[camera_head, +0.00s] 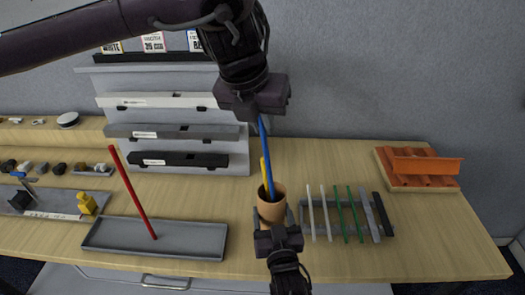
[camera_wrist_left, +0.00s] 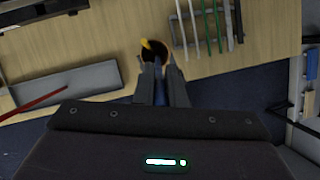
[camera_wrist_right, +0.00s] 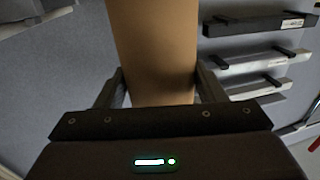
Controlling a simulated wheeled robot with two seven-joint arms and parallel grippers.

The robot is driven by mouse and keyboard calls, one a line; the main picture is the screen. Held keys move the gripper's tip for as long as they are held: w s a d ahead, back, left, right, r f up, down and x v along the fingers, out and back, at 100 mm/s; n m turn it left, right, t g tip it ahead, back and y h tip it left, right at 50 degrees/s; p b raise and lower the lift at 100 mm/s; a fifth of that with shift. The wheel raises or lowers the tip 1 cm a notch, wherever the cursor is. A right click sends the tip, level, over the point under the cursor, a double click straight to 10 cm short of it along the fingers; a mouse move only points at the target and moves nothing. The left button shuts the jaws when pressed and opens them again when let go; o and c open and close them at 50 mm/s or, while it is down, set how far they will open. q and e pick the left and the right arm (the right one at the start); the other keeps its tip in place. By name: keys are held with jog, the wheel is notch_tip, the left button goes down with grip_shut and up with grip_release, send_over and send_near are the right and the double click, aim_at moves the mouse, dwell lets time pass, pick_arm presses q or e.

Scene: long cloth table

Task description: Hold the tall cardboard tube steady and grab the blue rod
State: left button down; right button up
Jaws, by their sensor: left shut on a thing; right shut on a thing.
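The tan cardboard tube (camera_head: 271,212) stands upright near the table's front edge, open end up. My right gripper (camera_head: 274,226) is shut around it from the front; the tube also fills the middle of the right wrist view (camera_wrist_right: 152,50). The blue rod (camera_head: 266,155) rises from the tube's mouth, leaning slightly. My left gripper (camera_head: 259,110) is above the tube, shut on the rod's upper part; its fingers and a bit of blue show in the left wrist view (camera_wrist_left: 160,92). The rod's lower end is hidden in the tube. A yellow rod (camera_head: 264,172) also stands in the tube.
A grey rack (camera_head: 377,235) with white, green and grey rods lies close right of the tube. A grey tray (camera_head: 110,238) with a leaning red rod (camera_head: 132,190) is at left. Stepped shelves (camera_head: 160,131) stand behind. An orange piece (camera_head: 425,165) lies far right.

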pick_arm(q)
jog(key=shift+r, duration=2.2)
pick_arm(e)
jog(key=o, duration=1.1)
jog(key=shift+c, duration=0.2)
